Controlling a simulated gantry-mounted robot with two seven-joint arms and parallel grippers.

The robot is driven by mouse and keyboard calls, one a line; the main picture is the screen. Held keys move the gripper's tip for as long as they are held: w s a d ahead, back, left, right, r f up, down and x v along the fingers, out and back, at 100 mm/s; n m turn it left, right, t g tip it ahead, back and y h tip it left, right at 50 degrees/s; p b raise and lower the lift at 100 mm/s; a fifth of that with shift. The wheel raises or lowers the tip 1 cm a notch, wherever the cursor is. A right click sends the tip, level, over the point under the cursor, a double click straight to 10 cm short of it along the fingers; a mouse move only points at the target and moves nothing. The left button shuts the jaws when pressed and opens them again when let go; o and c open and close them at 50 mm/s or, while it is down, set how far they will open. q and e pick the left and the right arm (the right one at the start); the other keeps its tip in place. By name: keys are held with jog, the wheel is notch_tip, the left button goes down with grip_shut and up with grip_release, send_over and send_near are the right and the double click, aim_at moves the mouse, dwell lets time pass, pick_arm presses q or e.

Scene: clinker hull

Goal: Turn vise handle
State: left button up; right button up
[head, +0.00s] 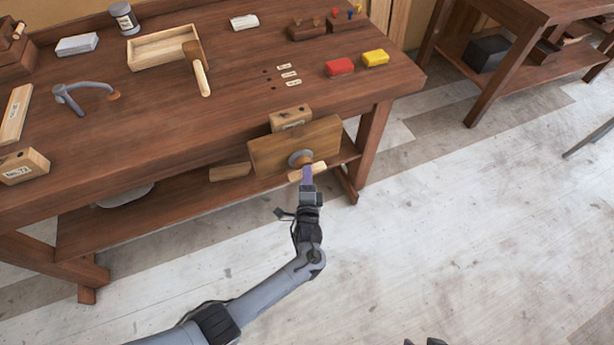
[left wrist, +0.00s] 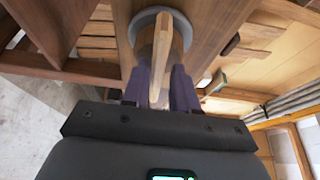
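The vise (head: 268,152) is on the front edge of the workbench, with a broad wooden jaw and a round grey collar (head: 300,157). Its handle (head: 320,167) is a pale wooden bar across the screw in front of the collar. In the left wrist view the handle (left wrist: 176,35) runs down between the purple fingers. My left gripper (head: 308,176) is at the handle, one finger on each side of it and seemingly closed on it. The fingers hide part of the bar. Only dark tips, likely of my right gripper (head: 424,342), show at the bottom edge.
The workbench top (head: 225,120) holds a mallet (head: 201,76), an open wooden tray (head: 150,60), a grey clamp-like tool (head: 75,96), and red (head: 340,67) and yellow (head: 375,58) blocks. A lower shelf runs under the bench. The floor in front is clear.

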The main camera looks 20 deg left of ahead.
pick_arm(q)
jog(key=shift+o, duration=1.2)
jog(key=shift+d+r, duration=0.15)
jog(key=shift+s+f, duration=0.1)
jog(key=shift+f, duration=0.1)
jog(key=p+v, duration=0.2)
jog(key=v, duration=0.8)
jog(key=shift+s+d+r, duration=0.1)
jog(key=shift+s+d, duration=0.05)
jog(key=shift+s, duration=0.15)
